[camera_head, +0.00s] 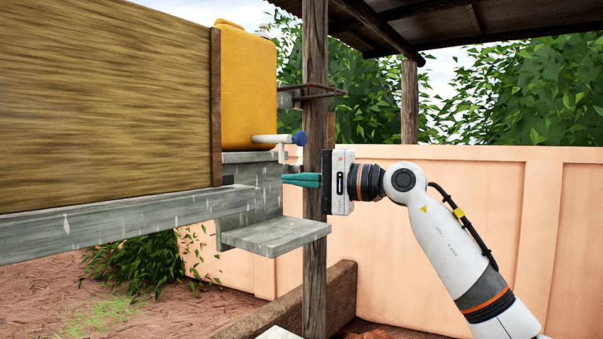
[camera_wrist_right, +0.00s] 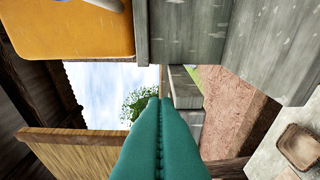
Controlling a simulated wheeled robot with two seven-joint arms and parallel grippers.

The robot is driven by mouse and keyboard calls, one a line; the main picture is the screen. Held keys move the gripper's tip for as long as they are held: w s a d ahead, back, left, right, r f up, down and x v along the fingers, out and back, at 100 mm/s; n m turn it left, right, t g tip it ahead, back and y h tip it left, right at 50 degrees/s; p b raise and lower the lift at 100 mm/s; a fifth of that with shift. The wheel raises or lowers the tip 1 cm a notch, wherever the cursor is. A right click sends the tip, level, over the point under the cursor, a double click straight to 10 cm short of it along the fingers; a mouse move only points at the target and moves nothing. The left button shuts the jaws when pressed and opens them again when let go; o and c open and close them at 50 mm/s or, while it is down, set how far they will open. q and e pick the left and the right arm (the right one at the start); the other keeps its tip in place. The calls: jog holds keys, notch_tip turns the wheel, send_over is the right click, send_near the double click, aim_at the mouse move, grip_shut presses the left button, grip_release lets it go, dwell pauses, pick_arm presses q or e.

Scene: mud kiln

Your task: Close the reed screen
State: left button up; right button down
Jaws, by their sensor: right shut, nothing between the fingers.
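The reed screen (camera_head: 105,105) is a wide tan-brown panel with a dark wooden edge post at its right end. It fills the left of the head view above a grey wooden rail. A tan panel that looks like the screen (camera_wrist_right: 75,158) shows at the lower left of the right wrist view. My right gripper (camera_head: 286,179) points left, its teal fingers shut and empty, to the right of the screen's edge post and apart from it. The fingers also show in the wrist view (camera_wrist_right: 160,102). My left gripper is not in view.
A yellow jerrycan (camera_head: 248,85) with a blue-knobbed tap (camera_head: 298,138) stands on a grey ledge behind the fingers. A grey step (camera_head: 275,235) juts out below them. A wooden post (camera_head: 314,265) stands close by my right gripper. A peach wall (camera_head: 450,185) is behind.

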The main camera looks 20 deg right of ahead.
jog(key=w+a+p, duration=0.1)
jog(key=a+p, duration=0.3)
jog(key=a, duration=0.4)
jog(key=shift+w, duration=0.15)
